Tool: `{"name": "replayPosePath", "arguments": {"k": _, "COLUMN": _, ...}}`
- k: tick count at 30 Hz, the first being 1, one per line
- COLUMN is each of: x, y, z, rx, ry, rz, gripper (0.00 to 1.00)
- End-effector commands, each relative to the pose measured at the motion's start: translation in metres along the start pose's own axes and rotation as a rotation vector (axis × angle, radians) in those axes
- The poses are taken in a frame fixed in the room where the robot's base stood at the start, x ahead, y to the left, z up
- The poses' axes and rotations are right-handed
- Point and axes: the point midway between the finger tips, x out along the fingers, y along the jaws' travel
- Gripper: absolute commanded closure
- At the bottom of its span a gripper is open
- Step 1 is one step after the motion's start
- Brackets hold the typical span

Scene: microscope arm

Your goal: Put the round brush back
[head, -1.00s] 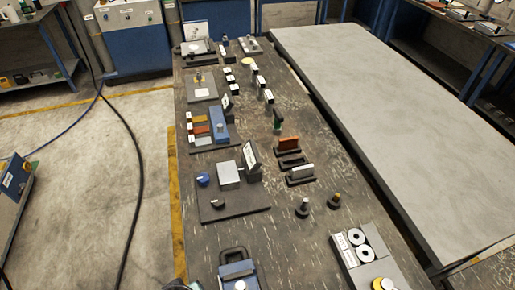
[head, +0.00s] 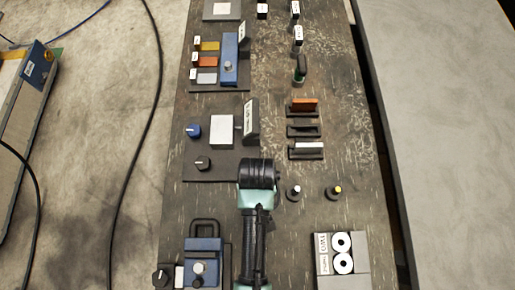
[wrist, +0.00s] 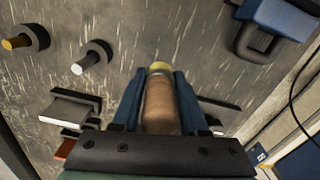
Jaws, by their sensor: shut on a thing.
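My gripper (wrist: 160,78) is shut on the round brush (wrist: 159,105), seen in the wrist view as a light wooden handle with a yellow end. Its bristles cannot be made out. The brush is hidden in the head view, where my arm reaches over the bench. Two dark round holders stand apart from the brush, to the right of my arm in the head view: one with a pale top (head: 293,192) and one with a yellow top (head: 334,192). In the wrist view they show at upper left, pale (wrist: 88,60) and yellow (wrist: 25,42).
Beyond the round holders are black slot holders: one with an orange block (head: 304,105), one empty (head: 303,130), one with a white block (head: 306,151). A blue box with a loop handle (head: 204,243) is left of my arm. A grey tray with white rings (head: 342,255) is at lower right.

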Motion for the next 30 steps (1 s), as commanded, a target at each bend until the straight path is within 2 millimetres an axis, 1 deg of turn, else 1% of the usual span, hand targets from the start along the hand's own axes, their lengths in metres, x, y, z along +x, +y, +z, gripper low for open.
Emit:
{"name": "replayPosePath", "arguments": {"k": 1, "x": 0.01, "y": 0.0, "z": 0.001, "rx": 0.001, "ry": -0.004, "rz": -0.001, "gripper": 1.0}}
{"name": "replayPosePath", "arguments": {"k": 3, "x": 0.021, "y": 0.0, "z": 0.001, "rx": 0.001, "ry": -0.002, "rz": 0.0, "gripper": 1.0}}
{"name": "replayPosePath", "arguments": {"k": 8, "x": 0.035, "y": 0.0, "z": -0.001, "rx": 0.001, "ry": 0.002, "rz": 0.001, "gripper": 1.0}}
{"name": "replayPosePath", "arguments": {"k": 16, "x": 0.069, "y": 0.0, "z": 0.0, "rx": 0.001, "ry": 0.001, "rz": 0.001, "gripper": 1.0}}
{"name": "replayPosePath", "arguments": {"k": 19, "x": 0.074, "y": 0.0, "z": 0.0, "rx": 0.001, "ry": 0.003, "rz": 0.001, "gripper": 1.0}}
{"name": "replayPosePath", "arguments": {"k": 26, "x": 0.075, "y": 0.0, "z": -0.001, "rx": 0.001, "ry": 0.003, "rz": 0.002, "gripper": 1.0}}
{"name": "replayPosePath", "arguments": {"k": 30, "x": 0.079, "y": 0.0, "z": -0.001, "rx": 0.001, "ry": 0.003, "rz": 0.002, "gripper": 1.0}}
